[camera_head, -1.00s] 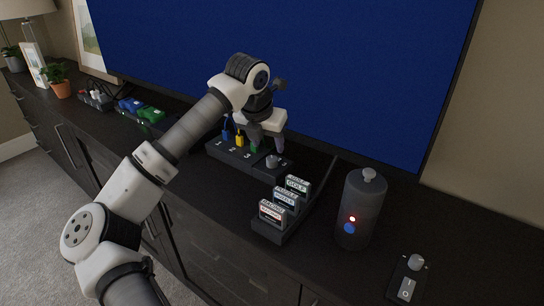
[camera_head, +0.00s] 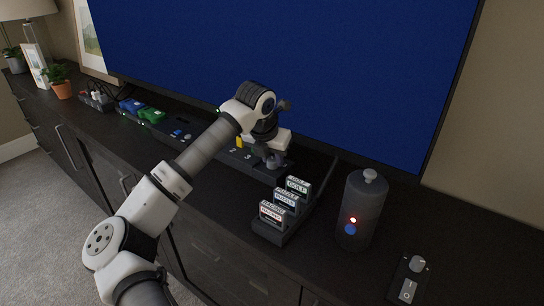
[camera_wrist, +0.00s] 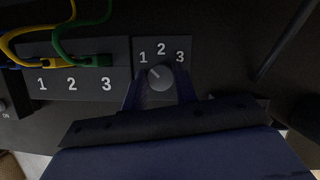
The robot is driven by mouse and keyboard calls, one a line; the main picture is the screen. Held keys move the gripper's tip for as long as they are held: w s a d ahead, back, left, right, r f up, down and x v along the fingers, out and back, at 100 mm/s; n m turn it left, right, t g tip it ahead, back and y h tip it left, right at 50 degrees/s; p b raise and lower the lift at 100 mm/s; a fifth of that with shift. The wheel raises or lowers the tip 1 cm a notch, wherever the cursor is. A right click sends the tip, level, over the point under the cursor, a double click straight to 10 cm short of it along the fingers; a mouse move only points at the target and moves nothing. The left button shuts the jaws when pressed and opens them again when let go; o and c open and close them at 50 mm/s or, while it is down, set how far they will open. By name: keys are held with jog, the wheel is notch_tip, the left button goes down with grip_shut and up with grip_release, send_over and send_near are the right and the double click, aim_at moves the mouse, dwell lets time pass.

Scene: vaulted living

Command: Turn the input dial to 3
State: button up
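The input dial (camera_wrist: 162,79) is a round grey knob on a dark panel marked 1, 2, 3 in the wrist view. Its pale pointer mark faces up and left, toward the 1. My gripper (camera_wrist: 160,91) is down at the dial, one dark finger on each side of the knob. The fingers look apart, with the knob between them; whether they touch it is hard to tell. In the head view my gripper (camera_head: 273,158) is low over the right end of the long dark input box (camera_head: 240,153), and covers the dial there.
Yellow (camera_wrist: 28,31) and green (camera_wrist: 66,34) cables plug in left of the dial. Game cartridges (camera_head: 286,198) stand in a rack in front. A dark canister (camera_head: 361,205) and a switch panel (camera_head: 408,279) stand to the right. The TV screen (camera_head: 300,60) rises close behind.

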jog(key=shift+c, duration=1.3)
jog(key=m+h, duration=0.1)
jog(key=m, duration=0.2)
jog(key=shift+w+a+r+m+g+p, duration=0.1)
jog(key=shift+m+g+p, duration=0.3)
jog(key=m+g+h+p, duration=0.1)
jog(key=m+p, duration=0.1)
jog(key=m, duration=0.2)
jog(key=shift+r+m, duration=0.1)
jog(key=shift+m, duration=0.2)
jog(key=m+g+p, duration=0.1)
jog(key=m, duration=0.1)
jog(key=m+g+p, duration=0.1)
jog(key=m, duration=0.2)
jog(key=shift+w+g+h+p, duration=0.15)
jog(key=shift+g+h+p, duration=0.15)
jog(key=shift+h+p, duration=0.1)
jog(key=shift+m+g+y+p, duration=0.3)
jog(key=shift+m+g+p, duration=0.45)
jog(key=shift+m, duration=1.55)
